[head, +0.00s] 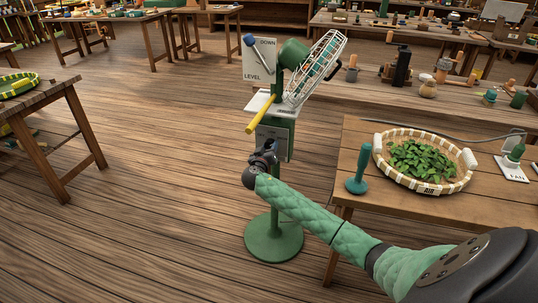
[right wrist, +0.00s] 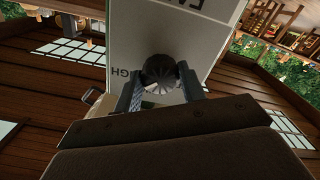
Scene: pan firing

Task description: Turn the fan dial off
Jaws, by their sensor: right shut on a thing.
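The green fan (head: 293,52) with a white wire cage stands on a green post with a round base (head: 274,238). A pale panel (head: 276,134) is on its post, and my right gripper (head: 268,150) is in front of that panel. In the right wrist view, the black round dial (right wrist: 160,68) sits on the white panel (right wrist: 128,28) with partly visible lettering ending in "GH". The two fingers of my right gripper (right wrist: 161,84) are shut on the dial, one on each side. The dial's pointer setting cannot be read. My left gripper is not in view.
A yellow handle (head: 262,114) sticks out above my right gripper, below a LEVEL/DOWN sign (head: 258,62). A table (head: 350,207) at right holds a basket of green leaves (head: 422,160), a teal stamp-like tool (head: 358,172) and a small labelled plate (head: 511,168).

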